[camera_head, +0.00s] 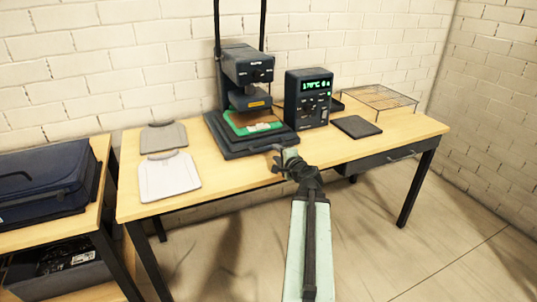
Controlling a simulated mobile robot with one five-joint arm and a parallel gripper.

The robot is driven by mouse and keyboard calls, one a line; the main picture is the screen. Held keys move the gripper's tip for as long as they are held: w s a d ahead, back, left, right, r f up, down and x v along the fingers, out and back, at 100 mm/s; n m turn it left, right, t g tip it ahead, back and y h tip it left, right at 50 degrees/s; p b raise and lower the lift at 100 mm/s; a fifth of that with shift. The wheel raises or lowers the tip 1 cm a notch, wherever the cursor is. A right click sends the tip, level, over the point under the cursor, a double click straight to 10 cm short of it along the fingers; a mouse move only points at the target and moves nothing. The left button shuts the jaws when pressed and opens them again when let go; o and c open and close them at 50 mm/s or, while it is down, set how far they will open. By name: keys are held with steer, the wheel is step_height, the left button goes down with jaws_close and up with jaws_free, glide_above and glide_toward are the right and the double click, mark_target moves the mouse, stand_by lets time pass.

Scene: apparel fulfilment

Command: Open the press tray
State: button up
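The heat press (248,68) stands at the back middle of the table, its dark head above a dark base. The press tray (262,142) appears to be this low dark base slab, with a green pad (237,126) and a brown piece on it under the head. I cannot tell how far the tray is slid out. My gripper (275,158) is at the table's front edge, just in front of the tray's front side. Its two dark fingers look spread apart with nothing between them. Whether a finger touches the tray is unclear.
A control box (308,98) with a green display stands right of the press. A dark flat pad (356,127) and wire rack (379,97) lie further right. A drawer (388,158) is under the table's right side. A dark case (45,180) sits far left.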

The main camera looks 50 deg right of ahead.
mark_target(269, 147)
steer(key=b+x, duration=0.1)
steer(key=x, duration=0.7)
steer(key=shift+a+r, duration=0.1)
jaws_close()
stand_by(1.0)
